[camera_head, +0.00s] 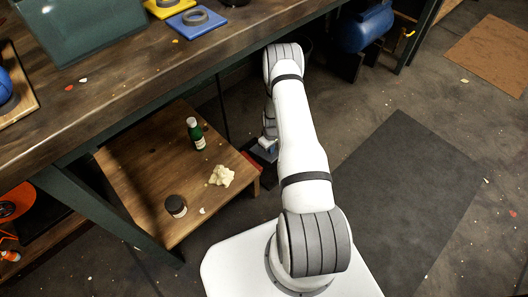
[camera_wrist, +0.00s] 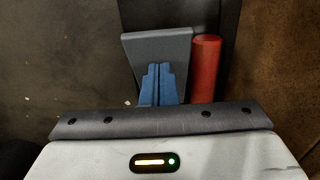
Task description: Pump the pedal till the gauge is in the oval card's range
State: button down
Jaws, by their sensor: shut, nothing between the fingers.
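The pedal (camera_wrist: 157,45) is a flat dark grey plate on the floor in the wrist view. My gripper (camera_wrist: 158,70) has its blue fingers closed together, pointing at the middle of the plate with nothing between them. The fingers overlap the plate in this view; I cannot tell whether they touch it. A red cylinder (camera_wrist: 205,68) stands just right of the plate. In the head view my gripper (camera_head: 267,144) is small and partly hidden by my arm, low beside the wooden shelf. I cannot make out a gauge or an oval card in either view.
A low wooden shelf (camera_head: 130,160) holds a green bottle (camera_head: 196,133), a dark jar (camera_head: 176,206) and a pale crumpled lump (camera_head: 221,176). The workbench (camera_head: 130,88) stands above it. A blue tank (camera_head: 364,30) is at the back. A dark mat (camera_head: 410,195) lies on open floor at right.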

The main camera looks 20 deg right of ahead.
aim_at(271, 157)
dwell(0.3)
notch_tip(271, 157, down, 7)
jog(key=b, duration=0.6)
jog(key=shift+r+p, duration=1.6)
jog(key=shift+r, duration=1)
jog(key=shift+f, duration=0.1)
